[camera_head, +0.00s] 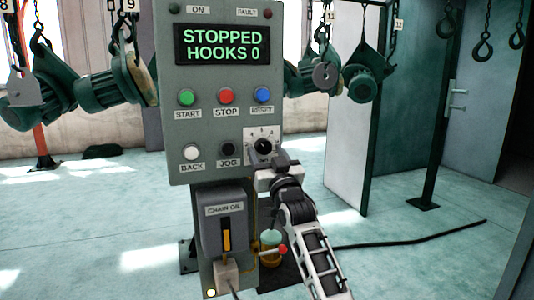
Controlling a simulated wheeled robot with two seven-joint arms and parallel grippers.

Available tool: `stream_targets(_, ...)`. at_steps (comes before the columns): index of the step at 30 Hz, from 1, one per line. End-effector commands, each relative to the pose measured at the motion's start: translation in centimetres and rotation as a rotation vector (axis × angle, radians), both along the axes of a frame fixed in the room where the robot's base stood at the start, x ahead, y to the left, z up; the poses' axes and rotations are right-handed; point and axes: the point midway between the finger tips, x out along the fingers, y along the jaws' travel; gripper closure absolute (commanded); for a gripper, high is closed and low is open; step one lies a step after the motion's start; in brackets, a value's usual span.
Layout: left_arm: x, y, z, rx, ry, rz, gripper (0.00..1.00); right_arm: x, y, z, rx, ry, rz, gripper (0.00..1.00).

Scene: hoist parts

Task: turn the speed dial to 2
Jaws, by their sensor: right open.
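The speed dial (263,147) is a black knob on a pale plate at the lower right of the grey control panel (176,120). The scale marks around it are too small to read, and its lower part is close to my gripper, so I cannot tell its setting. My right gripper (267,162) is open, with its fingertips at the lower edge of the dial. I cannot tell whether they touch the knob. The panel screen (222,45) reads STOPPED, HOOKS 0. My left gripper is not in view.
START (187,97), STOP (225,96), RESET (263,95), BACK (191,152) and JOG (227,149) buttons sit close to the dial. A chain oil box (224,211) is below. Green hoists (100,88) hang behind. A black cable (420,238) lies on the floor at right.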

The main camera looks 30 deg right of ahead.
Motion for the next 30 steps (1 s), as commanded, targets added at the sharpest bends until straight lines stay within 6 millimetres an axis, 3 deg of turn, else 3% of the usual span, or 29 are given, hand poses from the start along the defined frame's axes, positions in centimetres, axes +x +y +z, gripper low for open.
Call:
stream_targets(9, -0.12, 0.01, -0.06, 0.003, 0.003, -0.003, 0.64, 0.19, -0.05, 0.05, 0.0, 0.001, 0.0, 0.45)
stream_targets(14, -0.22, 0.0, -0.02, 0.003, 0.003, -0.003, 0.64, 0.17, -0.04, 0.04, 0.0, 0.001, 0.0, 0.87)
stream_targets(23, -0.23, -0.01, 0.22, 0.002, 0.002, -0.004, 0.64, 0.15, -0.12, 0.06, -0.026, 0.007, 0.0, 0.87)
stream_targets(30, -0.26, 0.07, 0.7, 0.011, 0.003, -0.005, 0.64, 0.13, -0.3, 0.16, -0.146, 0.037, -0.001, 0.87)
